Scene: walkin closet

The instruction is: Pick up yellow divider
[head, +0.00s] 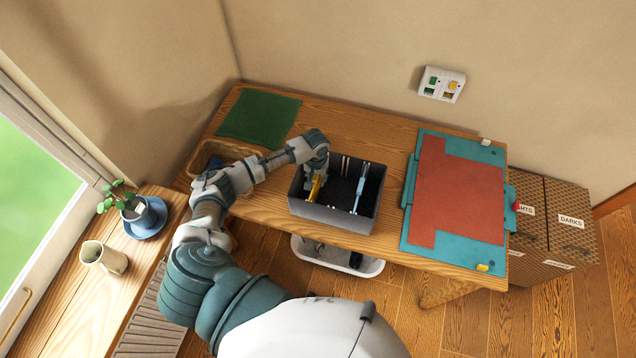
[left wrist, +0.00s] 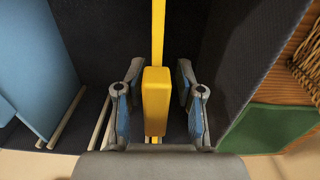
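The yellow divider (head: 315,188) stands in the left part of a dark grey box (head: 330,218) on the wooden table. My left gripper (head: 316,172) is over the box, right at the divider. In the left wrist view the yellow divider (left wrist: 156,95) lies between the two fingers of the left gripper (left wrist: 157,105). The fingers are spread, with a visible gap on each side of the divider. A light blue divider (head: 359,190) stands to the right in the same box; it also shows in the left wrist view (left wrist: 35,70). My right gripper is not in view.
A green mat (head: 259,116) lies at the back left, with a wicker basket (head: 205,156) in front of it. A teal board with a red sheet (head: 460,190) lies on the right. A white bin (head: 338,262) sits under the table. Pale slots line the box walls.

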